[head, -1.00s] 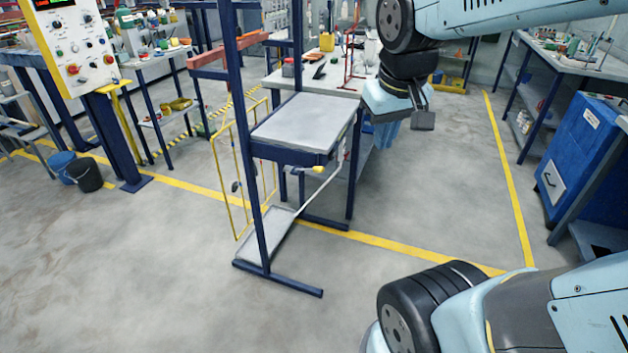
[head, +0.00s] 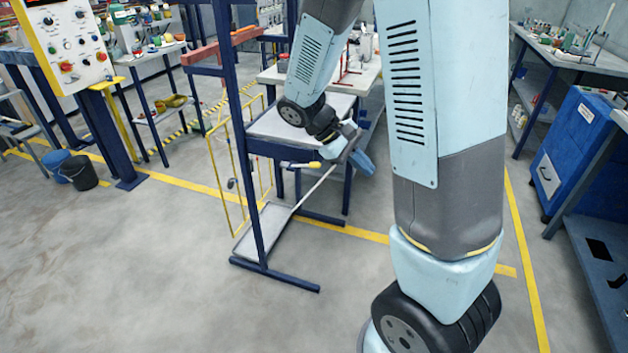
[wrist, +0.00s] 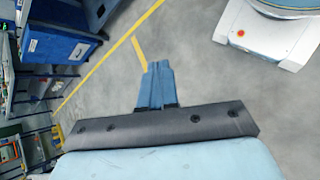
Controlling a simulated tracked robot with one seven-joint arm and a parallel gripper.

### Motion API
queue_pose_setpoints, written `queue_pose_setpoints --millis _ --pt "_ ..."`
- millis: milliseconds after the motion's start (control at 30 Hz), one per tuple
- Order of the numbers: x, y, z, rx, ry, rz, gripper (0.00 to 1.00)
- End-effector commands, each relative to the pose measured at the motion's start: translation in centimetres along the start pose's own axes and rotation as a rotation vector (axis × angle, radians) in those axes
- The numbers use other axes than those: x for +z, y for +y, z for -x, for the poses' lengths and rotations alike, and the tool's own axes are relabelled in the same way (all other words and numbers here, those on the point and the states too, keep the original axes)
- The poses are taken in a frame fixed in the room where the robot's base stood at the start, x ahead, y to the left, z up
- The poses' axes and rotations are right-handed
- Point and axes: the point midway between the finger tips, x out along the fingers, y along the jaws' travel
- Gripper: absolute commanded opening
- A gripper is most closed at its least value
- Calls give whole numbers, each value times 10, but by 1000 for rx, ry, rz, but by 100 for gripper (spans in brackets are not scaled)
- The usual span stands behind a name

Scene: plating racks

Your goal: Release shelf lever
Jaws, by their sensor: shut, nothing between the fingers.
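The shelf lever's yellow handle (head: 314,165) shows in the head view at the right front of the rack, just under its upper shelf (head: 268,127). A thin pale rod (head: 312,190) slants from near the handle down to the lower shelf (head: 262,232). My gripper (head: 366,166) is to the right of the handle, apart from it, with its blue fingers pointing to the right and down. In the wrist view the fingers (wrist: 158,68) are together and empty, over bare floor. The lever does not show in the wrist view. My arm hides part of the upper shelf.
A dark blue post (head: 243,150) and foot bar (head: 275,276) frame the rack. A yellow wire frame (head: 222,190) stands to its left. A workbench (head: 365,80) is behind. A blue cabinet (head: 575,150) stands at the right. The front floor is clear.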

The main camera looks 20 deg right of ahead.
Motion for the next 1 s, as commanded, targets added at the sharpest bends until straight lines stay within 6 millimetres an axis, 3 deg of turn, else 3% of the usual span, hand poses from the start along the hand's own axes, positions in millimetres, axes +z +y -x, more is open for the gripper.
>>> queue_pose_setpoints --millis 400,1000 --pt "-66 -7 -33 335 -275 197 0" --pt "-161 -30 -65 924 -581 452 0"
